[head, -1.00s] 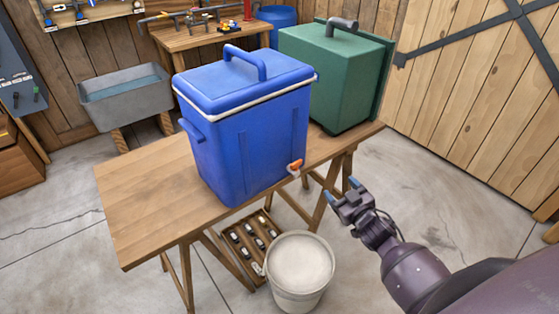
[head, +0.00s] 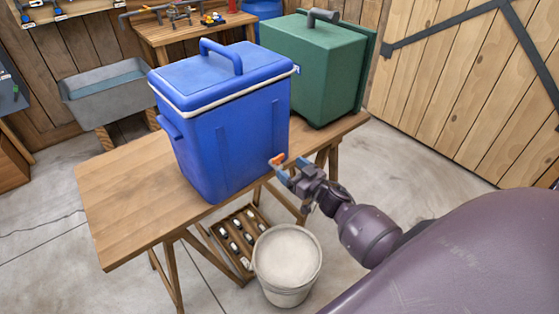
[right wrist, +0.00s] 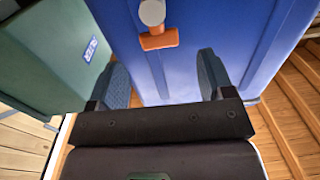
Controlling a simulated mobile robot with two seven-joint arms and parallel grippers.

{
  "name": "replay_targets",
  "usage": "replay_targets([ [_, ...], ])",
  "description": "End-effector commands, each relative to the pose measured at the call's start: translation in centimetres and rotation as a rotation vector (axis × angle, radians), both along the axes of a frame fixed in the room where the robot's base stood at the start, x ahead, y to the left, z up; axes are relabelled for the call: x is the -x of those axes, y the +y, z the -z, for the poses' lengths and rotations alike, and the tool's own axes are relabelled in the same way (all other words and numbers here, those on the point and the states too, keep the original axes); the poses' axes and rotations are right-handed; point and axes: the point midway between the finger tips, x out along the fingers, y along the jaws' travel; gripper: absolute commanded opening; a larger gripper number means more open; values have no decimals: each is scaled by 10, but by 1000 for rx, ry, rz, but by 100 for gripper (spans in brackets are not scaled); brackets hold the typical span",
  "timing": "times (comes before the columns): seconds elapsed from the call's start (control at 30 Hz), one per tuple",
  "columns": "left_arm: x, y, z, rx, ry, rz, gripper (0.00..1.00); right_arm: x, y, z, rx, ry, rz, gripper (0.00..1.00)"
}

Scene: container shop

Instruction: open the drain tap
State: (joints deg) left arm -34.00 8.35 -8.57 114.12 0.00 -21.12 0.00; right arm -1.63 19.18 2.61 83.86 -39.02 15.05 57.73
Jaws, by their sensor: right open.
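The drain tap is a small orange handle on a pale spout (head: 277,160), low on the right side of a blue cooler (head: 232,140) that stands on a wooden trestle table. In the right wrist view the orange tap handle (right wrist: 158,39) sits ahead of the jaws, under a round grey-white stem. My right gripper (head: 285,174) is open, with its blue fingertips close to the tap. In the right wrist view its two fingers (right wrist: 160,82) are spread wide, and the handle lies between their lines, a little beyond the tips. My left gripper is not in view.
A white bucket (head: 287,258) stands on the floor below the tap, beside a low wooden crate of bottles (head: 238,236). A green box (head: 318,70) stands behind the cooler on the table (head: 120,205). Floor at the right is clear.

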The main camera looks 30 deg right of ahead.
Motion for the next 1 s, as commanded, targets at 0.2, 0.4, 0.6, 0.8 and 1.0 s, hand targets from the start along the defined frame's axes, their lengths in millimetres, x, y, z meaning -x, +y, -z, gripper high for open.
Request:
replay_targets([
  [0.2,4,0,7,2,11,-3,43,-34,4,1,1,0,1,74],
  [0.4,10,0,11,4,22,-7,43,-51,6,0,2,1,1,74],
  [0.6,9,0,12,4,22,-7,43,-55,7,0,2,1,1,74],
  [0.8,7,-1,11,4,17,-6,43,-55,7,0,2,1,1,71],
  [1.0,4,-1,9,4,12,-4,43,-55,7,0,2,1,1,41],
])
